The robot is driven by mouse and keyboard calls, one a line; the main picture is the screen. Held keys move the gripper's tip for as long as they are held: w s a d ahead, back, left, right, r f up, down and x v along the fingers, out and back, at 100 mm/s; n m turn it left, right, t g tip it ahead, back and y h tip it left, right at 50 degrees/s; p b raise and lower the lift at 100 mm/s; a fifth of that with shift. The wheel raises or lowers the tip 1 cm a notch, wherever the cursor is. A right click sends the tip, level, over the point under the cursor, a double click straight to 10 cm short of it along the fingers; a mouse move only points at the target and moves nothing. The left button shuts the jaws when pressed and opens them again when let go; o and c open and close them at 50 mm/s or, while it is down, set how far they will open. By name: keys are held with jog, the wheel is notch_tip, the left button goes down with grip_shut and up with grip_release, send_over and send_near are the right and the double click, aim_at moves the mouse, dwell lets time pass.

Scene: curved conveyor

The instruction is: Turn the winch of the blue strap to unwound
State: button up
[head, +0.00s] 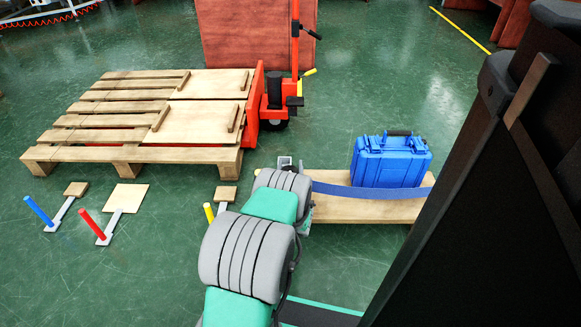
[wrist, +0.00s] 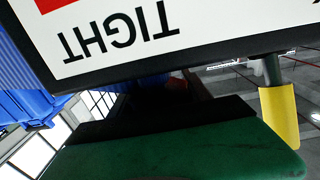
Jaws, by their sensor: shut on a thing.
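The blue strap (head: 350,190) runs from behind my arm across the front of a blue case (head: 390,160) on a low wooden bench (head: 350,210). A grey metal part, seemingly of the winch (head: 285,162), shows at the bench's left end; my arm hides most of it. In the wrist view my gripper (wrist: 180,95) is close under a white sign (wrist: 110,25) reading TIGHT upside down, with a red patch. My gripper is shut, seemingly on the winch handle; the gripped part is hidden. The blue case also shows at the left of the wrist view (wrist: 25,85).
Levers with blue (head: 38,210), red (head: 92,223) and yellow (head: 209,212) grips stand left of the bench. A wooden pallet (head: 90,155) and a red pallet jack (head: 270,105) stand behind. A yellow grip (wrist: 279,117) shows right in the wrist view. Green floor lies open at front left.

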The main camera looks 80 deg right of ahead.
jog(key=shift+n+t, duration=0.3)
jog(key=shift+t, duration=0.2)
jog(key=n+t+y, duration=0.1)
jog(key=t, duration=0.1)
jog(key=n+t+y, duration=0.1)
jog(key=t, duration=0.1)
jog(key=w+n+t, duration=0.1)
jog(key=n+t, duration=0.1)
jog(key=shift+a+f+y, duration=0.1)
jog(key=shift+a+y, duration=0.15)
jog(key=shift+y, duration=0.15)
jog(key=shift+w+a+n+t+y, duration=0.2)
jog(key=shift+n+t+y, duration=0.55)
jog(key=shift+y, duration=0.1)
jog(key=shift+w+a+n+t+y, duration=0.15)
jog(key=shift+w+n+t+y, duration=0.05)
jog(key=shift+n+t+y, duration=0.6)
jog(key=shift+w+a+n+t+y, duration=0.2)
jog(key=shift+n+t+y, duration=0.55)
jog(key=shift+y, duration=0.1)
jog(key=o, duration=1.4)
jog(key=shift+c, duration=0.2)
